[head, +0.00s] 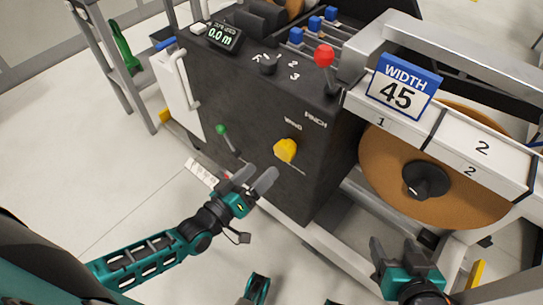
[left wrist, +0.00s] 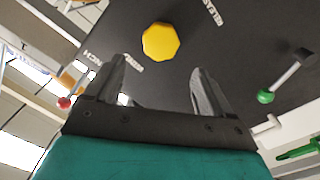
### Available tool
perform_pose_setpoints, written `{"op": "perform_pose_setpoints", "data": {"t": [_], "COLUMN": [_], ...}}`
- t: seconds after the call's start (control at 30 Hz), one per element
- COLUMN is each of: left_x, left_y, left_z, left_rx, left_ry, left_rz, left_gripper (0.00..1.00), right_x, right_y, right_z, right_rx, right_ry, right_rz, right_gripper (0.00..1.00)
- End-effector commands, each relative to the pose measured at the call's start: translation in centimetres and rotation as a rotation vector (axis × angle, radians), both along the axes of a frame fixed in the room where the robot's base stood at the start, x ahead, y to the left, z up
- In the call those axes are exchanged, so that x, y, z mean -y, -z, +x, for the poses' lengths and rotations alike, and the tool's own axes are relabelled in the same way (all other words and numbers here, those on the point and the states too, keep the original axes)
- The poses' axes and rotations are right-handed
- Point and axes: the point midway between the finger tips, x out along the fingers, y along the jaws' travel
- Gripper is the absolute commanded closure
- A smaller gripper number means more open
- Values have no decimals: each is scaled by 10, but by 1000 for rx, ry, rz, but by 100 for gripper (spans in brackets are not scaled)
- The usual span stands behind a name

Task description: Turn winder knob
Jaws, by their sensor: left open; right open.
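The yellow winder knob (head: 285,150) sits on the dark front panel of the machine, beside a "WIND" label. It also shows in the left wrist view (left wrist: 161,41), ahead of the fingertips and between their lines. My left gripper (head: 254,178) is open and empty, below and left of the knob and apart from it; its fingers also show in the left wrist view (left wrist: 160,84). My right gripper (head: 393,247) is open and empty, low on the right, in front of the brown roll (head: 390,170).
A green-tipped lever (head: 222,129) is left of the knob. A black selector (head: 268,66) and a display reading 0.0 m (head: 223,37) are on top. A "WIDTH 45" sign (head: 404,86) is at right.

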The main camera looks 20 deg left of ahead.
Motion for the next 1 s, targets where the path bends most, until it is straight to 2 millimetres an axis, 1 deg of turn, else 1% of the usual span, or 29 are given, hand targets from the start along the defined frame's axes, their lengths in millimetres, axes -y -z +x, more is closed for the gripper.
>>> {"op": "perform_pose_setpoints", "data": {"t": [0.03,0.1,0.2,0.3,0.43,0.87,0.97,1.0], "left_x": [-4,-8,-12,-15,-16,-16,-13,-9], "left_y": [0,0,0,0,0,0,-4,-9], "left_z": [-11,-22,-34,-40,-43,-42,-43,-44], "left_rx": [-4,-3,-2,0,1,0,-5,-12], "left_ry": [1,2,0,1,-1,0,3,8], "left_rz": [2,2,2,1,1,1,12,27], "left_gripper": [17,17,17,17,17,17,17,17], "right_x": [0,0,-1,-1,-1,-1,-1,-1], "right_y": [-3,-5,-6,-7,-7,-7,-12,-16], "right_z": [0,0,0,0,0,0,0,0], "right_rx": [0,1,0,0,0,-1,-1,0], "right_ry": [1,1,2,3,4,4,4,4], "right_rz": [1,2,3,5,6,6,6,5], "right_gripper": [33,33,33,33,33,33,33,33]}}
